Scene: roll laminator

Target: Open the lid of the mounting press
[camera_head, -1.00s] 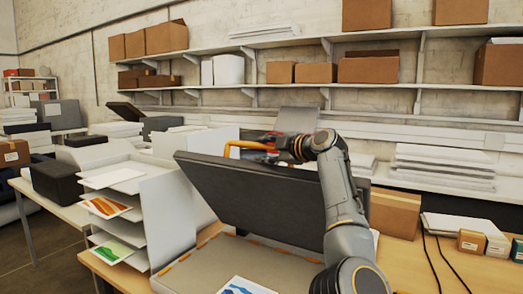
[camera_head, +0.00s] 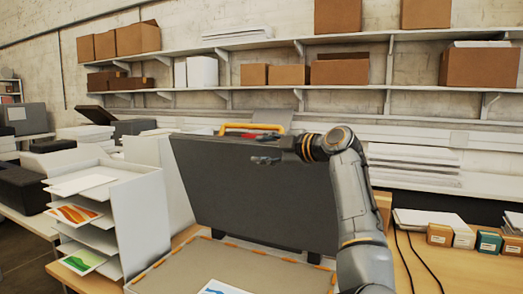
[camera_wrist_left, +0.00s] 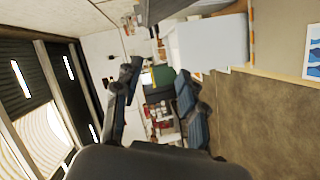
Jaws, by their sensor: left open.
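The mounting press stands on the wooden table, its dark grey lid (camera_head: 255,195) raised steeply, close to upright, above the beige bed (camera_head: 190,275). The bed has orange marks along its edge. An orange handle (camera_head: 252,127) sits at the lid's top edge. My left gripper (camera_head: 262,160) is in front of the lid's inner face, just below the handle; whether it touches the lid cannot be told. In the left wrist view the gripper (camera_wrist_left: 157,85) has its fingers spread with nothing between them. My right gripper is not in view.
A white sorter (camera_head: 140,205) with colourful prints stands left of the press. A print (camera_head: 225,287) lies at the front of the bed. Small boxes (camera_head: 463,236) and black cables are on the table at right. Shelves with cartons line the wall behind.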

